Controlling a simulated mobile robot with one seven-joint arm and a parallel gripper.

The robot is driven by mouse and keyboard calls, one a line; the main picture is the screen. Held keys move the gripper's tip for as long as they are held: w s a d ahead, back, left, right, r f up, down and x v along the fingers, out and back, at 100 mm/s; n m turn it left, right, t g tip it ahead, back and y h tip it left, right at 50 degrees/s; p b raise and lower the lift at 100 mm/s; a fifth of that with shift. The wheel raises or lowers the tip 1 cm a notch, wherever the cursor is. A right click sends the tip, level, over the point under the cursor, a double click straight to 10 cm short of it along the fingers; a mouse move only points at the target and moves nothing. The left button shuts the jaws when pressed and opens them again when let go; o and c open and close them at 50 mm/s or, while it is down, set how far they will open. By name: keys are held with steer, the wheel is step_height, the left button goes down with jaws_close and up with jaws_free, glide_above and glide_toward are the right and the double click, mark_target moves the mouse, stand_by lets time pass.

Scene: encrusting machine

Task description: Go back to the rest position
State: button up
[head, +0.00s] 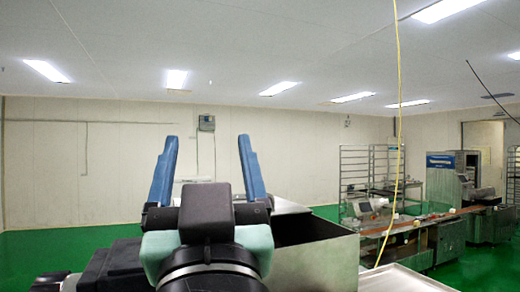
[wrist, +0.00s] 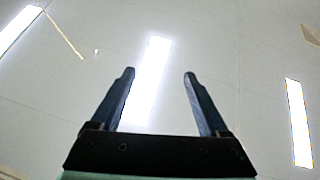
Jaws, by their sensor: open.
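My gripper (head: 207,168) stands upright in the head view, its two blue fingers spread wide apart with nothing between them. It also shows in the wrist view (wrist: 159,75), pointing at the white ceiling and its lamps. It is open and empty and touches nothing that I can see. My own arm hides part of what lies behind and below it.
A steel box-like hopper (head: 328,262) stands close on the right, with a metal tray (head: 412,279) beside it. A yellow cord (head: 398,110) hangs from the ceiling. Farther right are a conveyor line (head: 400,232) and wire racks (head: 355,172). Green floor (head: 25,260) is clear at left.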

steer(key=s+d+m+t+h, duration=0.2)
steer(key=s+d+h, duration=0.2)
steer(key=s, duration=0.3)
steer(key=shift+s+d+r+m+t+h, duration=0.2)
steer(key=shift+d+r+m+t+h, duration=0.15)
steer(key=shift+d, duration=0.2)
steer(key=shift+f, duration=0.1)
step_height(320, 180, down, 18)
steer(key=b, duration=1.7)
